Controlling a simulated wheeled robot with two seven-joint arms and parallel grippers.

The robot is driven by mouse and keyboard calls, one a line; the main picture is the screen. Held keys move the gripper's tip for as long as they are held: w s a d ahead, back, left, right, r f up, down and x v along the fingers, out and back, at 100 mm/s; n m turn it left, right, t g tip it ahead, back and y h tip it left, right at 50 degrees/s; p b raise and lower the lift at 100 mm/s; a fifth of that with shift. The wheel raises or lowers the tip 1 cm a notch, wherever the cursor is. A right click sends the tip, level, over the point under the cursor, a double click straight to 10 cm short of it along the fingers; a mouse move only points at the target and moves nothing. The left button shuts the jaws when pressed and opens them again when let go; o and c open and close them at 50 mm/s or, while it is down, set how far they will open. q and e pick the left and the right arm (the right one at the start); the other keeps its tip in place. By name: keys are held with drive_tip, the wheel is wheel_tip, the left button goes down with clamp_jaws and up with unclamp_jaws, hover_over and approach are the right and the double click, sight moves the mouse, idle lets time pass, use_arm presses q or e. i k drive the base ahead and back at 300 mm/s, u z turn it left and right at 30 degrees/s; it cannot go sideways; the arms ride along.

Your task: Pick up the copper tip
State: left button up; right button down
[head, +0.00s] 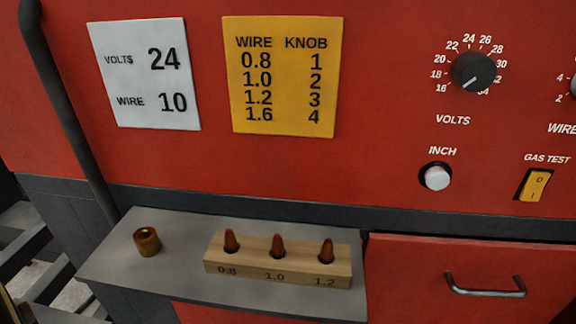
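Three copper tips stand upright in a row in a wooden block (212,258) on the grey shelf (120,262). The left tip (231,241) is above the mark 0.8, the middle tip (278,245) above 1.0, and the right tip (326,250) above 1.2. Their lower ends are hidden in the block. A short brass-coloured cylinder (147,241) with a dark opening on top stands apart on the shelf, left of the block. Neither of my grippers shows in the head view.
A red panel stands behind the shelf, with a white card (145,80) reading volts 24, wire 10, and a yellow wire/knob chart (282,85). Right are a volts knob (474,71), inch button (437,177), gas test switch (534,185) and drawer handle (485,292).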

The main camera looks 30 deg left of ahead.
sight(277, 242)
drive_tip(key=u, duration=1.05)
